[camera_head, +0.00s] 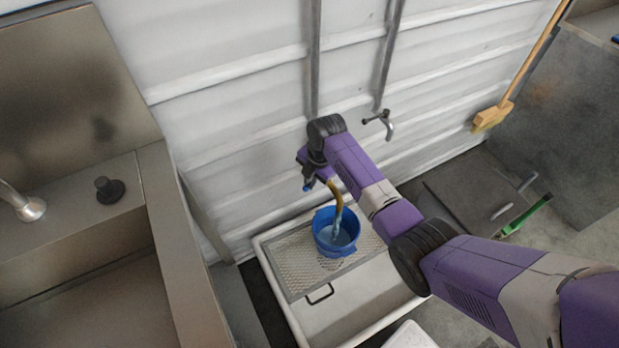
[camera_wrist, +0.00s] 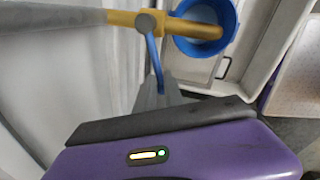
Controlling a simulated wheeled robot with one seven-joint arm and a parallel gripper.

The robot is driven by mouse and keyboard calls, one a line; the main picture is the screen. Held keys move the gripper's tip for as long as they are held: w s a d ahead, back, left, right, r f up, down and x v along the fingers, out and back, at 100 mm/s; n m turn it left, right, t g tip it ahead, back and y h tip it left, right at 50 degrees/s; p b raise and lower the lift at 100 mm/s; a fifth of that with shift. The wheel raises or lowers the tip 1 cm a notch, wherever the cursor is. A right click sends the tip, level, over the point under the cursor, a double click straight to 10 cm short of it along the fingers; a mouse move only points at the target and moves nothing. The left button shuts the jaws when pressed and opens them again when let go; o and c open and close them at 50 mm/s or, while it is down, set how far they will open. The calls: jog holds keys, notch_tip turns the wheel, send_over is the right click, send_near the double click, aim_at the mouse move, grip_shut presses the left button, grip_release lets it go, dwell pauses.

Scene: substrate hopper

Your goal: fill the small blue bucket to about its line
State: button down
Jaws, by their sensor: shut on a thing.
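The small blue bucket (camera_head: 323,246) stands upright on a mesh grate, under the spout of a brass tap (camera_head: 338,193). A pale stream seems to run from the spout into it, and pale water shows inside. I cannot make out a fill line. In the wrist view the bucket (camera_wrist: 232,22) is below the yellow spout (camera_wrist: 200,31). The tap's blue lever (camera_wrist: 153,62) reaches down from the tap body to my gripper (camera_wrist: 157,92). My gripper (camera_head: 309,178) is shut on the lever, beside the tap and above the bucket; its fingertips are partly hidden in the head view.
The mesh grate (camera_head: 290,262) lies over a white basin (camera_head: 350,312) with a dark wire handle at its front. A second tap (camera_head: 386,122) is on the white wall. A steel sink stands at left; a broom (camera_head: 495,114) leans at right.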

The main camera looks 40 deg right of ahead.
jog(key=c, duration=1.5)
grip_release()
jog(key=shift+o, duration=0.2)
jog(key=shift+r, duration=0.1)
notch_tip(320, 180, up, 7)
jog(key=s+p, duration=0.1)
jog(key=shift+s+d+r, duration=0.15)
jog(key=shift+s+r, duration=0.05)
jog(key=shift+s, duration=0.05)
